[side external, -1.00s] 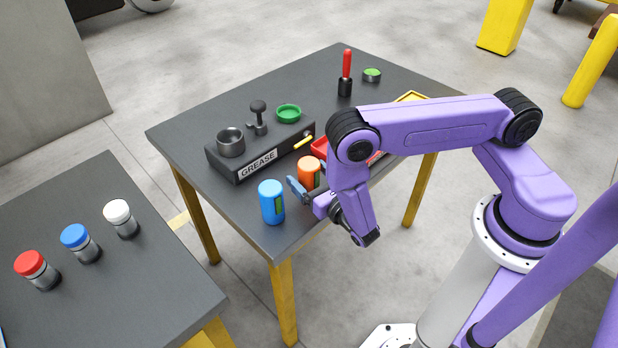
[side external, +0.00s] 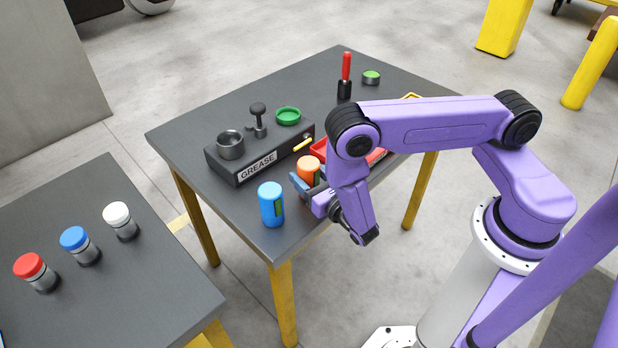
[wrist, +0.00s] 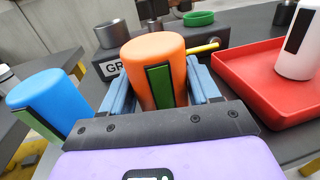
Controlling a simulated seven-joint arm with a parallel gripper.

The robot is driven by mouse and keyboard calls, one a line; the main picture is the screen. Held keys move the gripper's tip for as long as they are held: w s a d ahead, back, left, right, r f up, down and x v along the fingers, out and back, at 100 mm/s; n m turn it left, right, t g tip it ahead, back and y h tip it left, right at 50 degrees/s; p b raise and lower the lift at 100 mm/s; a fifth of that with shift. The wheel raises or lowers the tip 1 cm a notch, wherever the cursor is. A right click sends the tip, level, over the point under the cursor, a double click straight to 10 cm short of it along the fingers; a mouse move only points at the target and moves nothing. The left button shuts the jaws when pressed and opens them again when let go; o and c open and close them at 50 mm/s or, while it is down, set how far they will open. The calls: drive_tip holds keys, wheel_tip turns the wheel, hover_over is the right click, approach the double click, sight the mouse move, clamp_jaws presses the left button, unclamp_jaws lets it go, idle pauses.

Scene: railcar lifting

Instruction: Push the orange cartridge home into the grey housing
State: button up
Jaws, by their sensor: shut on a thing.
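The orange cartridge (side external: 308,166) stands upright near the front of the dark table; its base is hidden by my gripper. In the wrist view the orange cartridge (wrist: 153,60) sits between my blue fingers, with a dark green strip facing me. My gripper (side external: 306,183) is shut on it, low down; it also shows in the wrist view (wrist: 160,98). The dark grey housing (side external: 222,169), labelled GREASE, lies behind and to the left. It has an open round grey socket (side external: 231,146) on top, apart from the cartridge.
A blue cartridge (side external: 271,206) stands close to my gripper's left. A red tray (wrist: 262,95) with a white cartridge (wrist: 298,50) is on the right. A black knob (side external: 258,112), green ring (side external: 288,116) and yellow lever (side external: 303,145) are at the housing. Capped jars stand on the left table (side external: 150,290).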

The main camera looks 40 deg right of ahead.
wheel_tip(320, 180, up, 2)
drive_tip(key=shift+r, duration=0.2)
drive_tip(key=s+d+r, duration=0.3)
drive_tip(key=s+r, duration=0.7)
drive_tip(key=s, duration=0.4)
drive_tip(key=w+d+r+m+h, duration=0.1)
drive_tip(key=w+r, duration=0.3)
drive_tip(key=w, duration=0.5)
drive_tip(key=w+d+r+h, duration=0.1)
drive_tip(key=w+d+r, duration=0.1)
drive_tip(key=w+r, duration=0.45)
drive_tip(key=w+a+f+y, duration=0.1)
drive_tip(key=w+a+f, duration=0.2)
drive_tip(key=w+a, duration=0.3)
drive_tip(key=w+a+f+n+y, duration=0.1)
drive_tip(key=w+a+f, duration=0.2)
drive_tip(key=w+a, duration=0.4)
drive_tip(key=w, duration=0.7)
drive_tip(key=shift+w+a, duration=0.15)
drive_tip(key=shift+f, duration=2.9)
drive_tip(key=shift+f, duration=2.05)
